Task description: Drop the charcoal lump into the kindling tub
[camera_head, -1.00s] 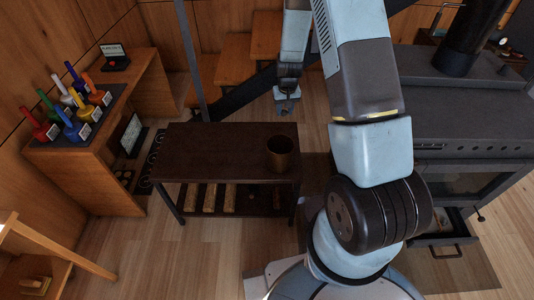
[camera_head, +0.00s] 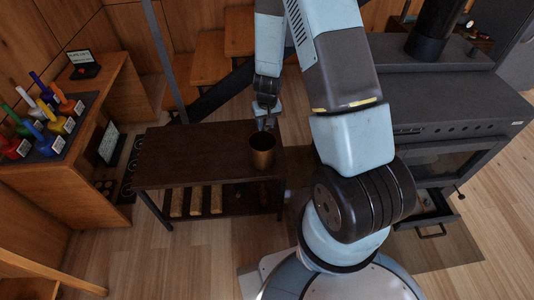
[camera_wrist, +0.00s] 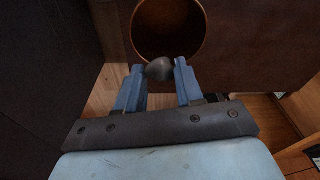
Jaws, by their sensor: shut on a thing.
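The kindling tub (camera_head: 262,153) is a round brown vessel, open at the top, standing upright near the right end of a dark table. In the wrist view its open mouth (camera_wrist: 168,12) is at the top. My gripper (camera_head: 267,122) is at the tub's far side, above or just behind its rim. In the wrist view my gripper (camera_wrist: 159,72) is shut on a dark, rounded charcoal lump (camera_wrist: 160,69). The lump overlaps the tub's near rim in that view. The height between lump and rim cannot be told.
The dark table (camera_head: 190,150) is otherwise bare on top, with several logs (camera_head: 196,201) on its lower shelf. A black stove (camera_head: 440,110) stands to the right. A wooden desk with several coloured bottle-like items (camera_head: 40,120) stands at left.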

